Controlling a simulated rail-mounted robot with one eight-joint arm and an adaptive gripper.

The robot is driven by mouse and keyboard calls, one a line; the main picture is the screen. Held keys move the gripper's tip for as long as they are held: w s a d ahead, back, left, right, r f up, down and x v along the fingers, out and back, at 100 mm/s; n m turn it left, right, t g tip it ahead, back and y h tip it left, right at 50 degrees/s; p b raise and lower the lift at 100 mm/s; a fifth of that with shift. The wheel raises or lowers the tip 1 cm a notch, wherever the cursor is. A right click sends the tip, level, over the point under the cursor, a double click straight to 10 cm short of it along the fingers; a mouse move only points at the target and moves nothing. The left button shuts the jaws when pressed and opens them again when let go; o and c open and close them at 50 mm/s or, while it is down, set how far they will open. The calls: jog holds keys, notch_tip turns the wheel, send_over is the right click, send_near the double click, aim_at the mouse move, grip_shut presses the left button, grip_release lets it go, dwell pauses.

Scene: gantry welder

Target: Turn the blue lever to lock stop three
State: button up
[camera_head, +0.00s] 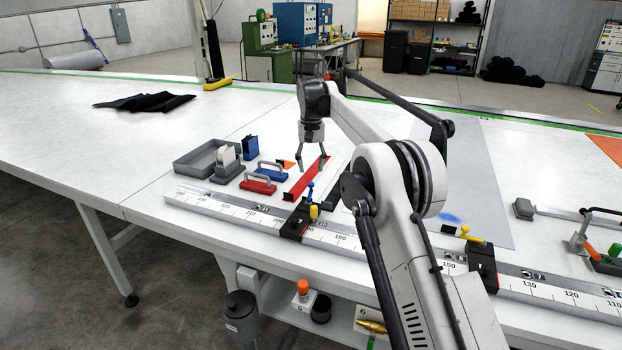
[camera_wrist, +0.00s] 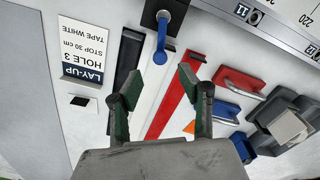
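The blue lever (camera_head: 310,190) stands on a black stop block (camera_head: 296,224) that sits across the white scale rail, beside a yellow knob (camera_head: 314,212). In the wrist view the blue lever (camera_wrist: 160,45) hangs from a round grey pivot on the black block (camera_wrist: 165,12), its free end pointing toward my gripper. My gripper (camera_head: 312,166) is above the table, just behind the stop. In the wrist view my gripper (camera_wrist: 157,84) has its two green-padded fingers apart with nothing between them. The lever is beyond the fingertips and appears apart from them.
A red bar (camera_head: 308,178) lies beneath my gripper. Red (camera_head: 258,187) and blue (camera_head: 268,170) handled blocks and a grey tray (camera_head: 195,160) are to the left. A label reading "HOLE 3" (camera_wrist: 82,50) shows in the wrist view. Another stop (camera_head: 481,262) sits farther right.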

aim_at(311, 183)
jog(key=shift+r, duration=2.45)
jog(key=s+d+r+t, duration=0.1)
jog(key=s+d+r, duration=0.4)
jog(key=s+r, duration=0.25)
jog(key=s+d+r+t, duration=0.2)
jog(key=s+d+r, duration=0.3)
jog(key=s+r, duration=0.3)
jog(key=s+d+f+t, duration=0.1)
jog(key=s+d, duration=0.2)
jog(key=s, duration=0.5)
jog(key=s+d+f+t, duration=0.1)
jog(key=s+d, duration=0.2)
jog(key=s, duration=0.6)
jog(key=s+d+f+t, duration=0.1)
jog(key=s+d+f, duration=0.1)
jog(key=s+f, duration=0.5)
jog(key=s+d+f+m+t, duration=0.1)
jog(key=s+f, duration=0.5)
jog(key=s, duration=0.8)
jog(key=shift+s+d+f, duration=0.3)
jog(key=shift+d+f, duration=0.1)
jog(key=shift+d, duration=0.05)
